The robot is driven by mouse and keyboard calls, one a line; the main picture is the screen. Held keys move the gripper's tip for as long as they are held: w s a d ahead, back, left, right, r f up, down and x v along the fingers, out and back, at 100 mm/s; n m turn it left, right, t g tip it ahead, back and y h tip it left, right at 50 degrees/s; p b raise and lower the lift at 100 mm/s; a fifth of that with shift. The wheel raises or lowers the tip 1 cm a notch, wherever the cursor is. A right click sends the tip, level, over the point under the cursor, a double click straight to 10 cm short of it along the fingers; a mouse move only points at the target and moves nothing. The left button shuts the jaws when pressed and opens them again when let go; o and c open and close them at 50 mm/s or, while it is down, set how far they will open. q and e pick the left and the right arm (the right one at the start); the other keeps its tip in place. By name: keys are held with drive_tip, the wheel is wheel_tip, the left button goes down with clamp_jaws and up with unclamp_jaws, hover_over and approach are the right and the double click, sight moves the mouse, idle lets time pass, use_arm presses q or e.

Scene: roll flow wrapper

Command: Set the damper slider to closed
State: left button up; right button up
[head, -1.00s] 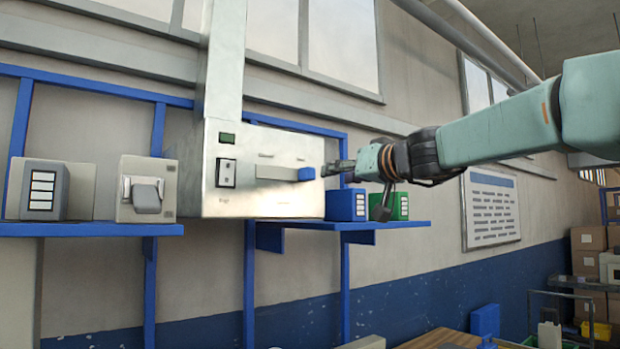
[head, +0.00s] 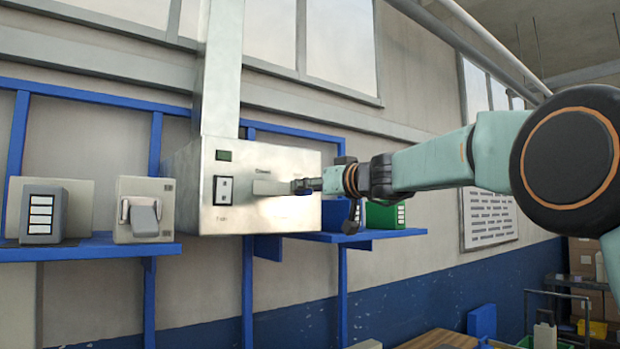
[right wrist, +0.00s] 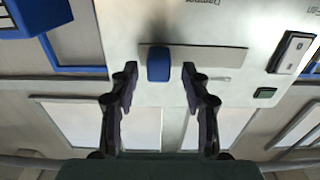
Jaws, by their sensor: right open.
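The damper slider is a blue knob on a pale horizontal slot plate (head: 270,187) on the front of a metal box (head: 235,213). In the right wrist view, which is upside down, the blue knob (right wrist: 158,64) sits near the left end of the slot, the right end in the head view. My right gripper (right wrist: 160,75) is open, with one finger on each side of the knob and gaps between. In the head view my right gripper (head: 304,187) is at the panel and largely hides the knob. My left gripper is not in view.
The box also has a switch (head: 223,190) and a green indicator (head: 224,155). A grey lever unit (head: 145,210) and a grey labelled block (head: 43,214) stand on the blue shelf to the left. A green block (head: 382,215) stands right of the box, below my right arm.

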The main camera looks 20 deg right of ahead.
drive_tip(key=shift+w+a+f, duration=0.15)
drive_tip(key=shift+w+f, duration=0.1)
drive_tip(key=shift+w, duration=0.35)
drive_tip(key=shift+s+a+r, duration=0.1)
drive_tip(key=shift+c, duration=0.9)
drive_tip(key=shift+s, duration=0.2)
drive_tip(key=c, duration=0.3)
drive_tip(key=shift+d, duration=0.25)
drive_tip(key=shift+c, duration=1.4)
drive_tip(key=shift+a, duration=0.1)
clamp_jaws()
